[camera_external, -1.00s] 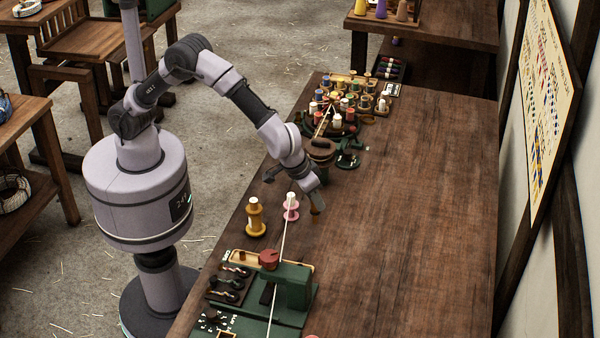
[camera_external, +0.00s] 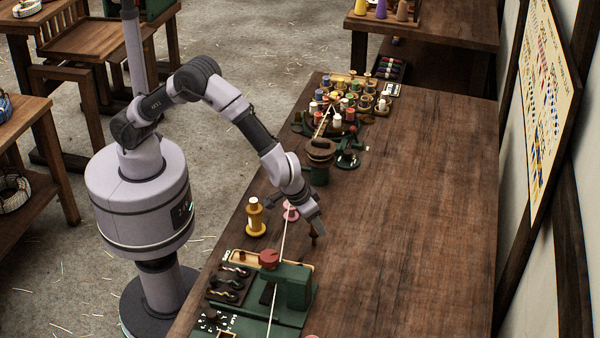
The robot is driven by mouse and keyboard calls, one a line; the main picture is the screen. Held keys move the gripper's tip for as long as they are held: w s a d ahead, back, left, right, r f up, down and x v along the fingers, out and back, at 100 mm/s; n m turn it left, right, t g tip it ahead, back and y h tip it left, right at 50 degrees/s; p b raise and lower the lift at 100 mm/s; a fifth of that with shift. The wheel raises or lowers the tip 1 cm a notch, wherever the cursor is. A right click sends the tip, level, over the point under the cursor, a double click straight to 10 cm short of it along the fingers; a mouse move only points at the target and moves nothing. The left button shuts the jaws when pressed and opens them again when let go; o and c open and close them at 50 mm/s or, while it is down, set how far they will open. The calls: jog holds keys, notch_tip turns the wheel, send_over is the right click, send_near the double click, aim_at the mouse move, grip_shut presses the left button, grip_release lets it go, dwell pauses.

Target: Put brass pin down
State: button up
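My gripper (camera_external: 314,221) is low over the workbench (camera_external: 420,200), right of the pink spool (camera_external: 291,213) and above the green rope machine (camera_external: 293,285). It is tilted downward. A small brown piece, which I take for the brass pin (camera_external: 314,239), hangs below the fingertips and seems held between them. The fingers are small and dark here, so their exact grip is hard to see. I cannot tell whether the pin's lower end touches the bench top. My wrist partly hides the pink spool.
A yellow spool (camera_external: 255,217) stands left of the pink one. A pale rope (camera_external: 283,240) runs along the bench past the gripper to a dark-topped green post (camera_external: 319,160). Several bobbins (camera_external: 350,105) crowd the far end. The bench's right side is clear.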

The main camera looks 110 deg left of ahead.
jog(key=shift+r+p, duration=0.4)
jog(key=p+v, duration=0.3)
jog(key=v, duration=0.8)
jog(key=s+a+r+m, duration=0.45)
jog(key=s+r, duration=0.35)
jog(key=r, duration=0.3)
jog(key=s+a+r+m+t, duration=0.1)
jog(key=s+a+r+m, duration=0.1)
jog(key=s, duration=0.9)
jog(key=s+a+r+m+t+h, duration=0.1)
jog(key=s+a+r+m, duration=0.2)
jog(key=s+m, duration=0.4)
jog(key=s+a, duration=0.1)
jog(key=s, duration=0.4)
jog(key=shift+s+r+t, duration=0.15)
jog(key=shift+r+t, duration=0.1)
jog(key=shift+t, duration=0.05)
jog(key=shift+f+b, duration=0.95)
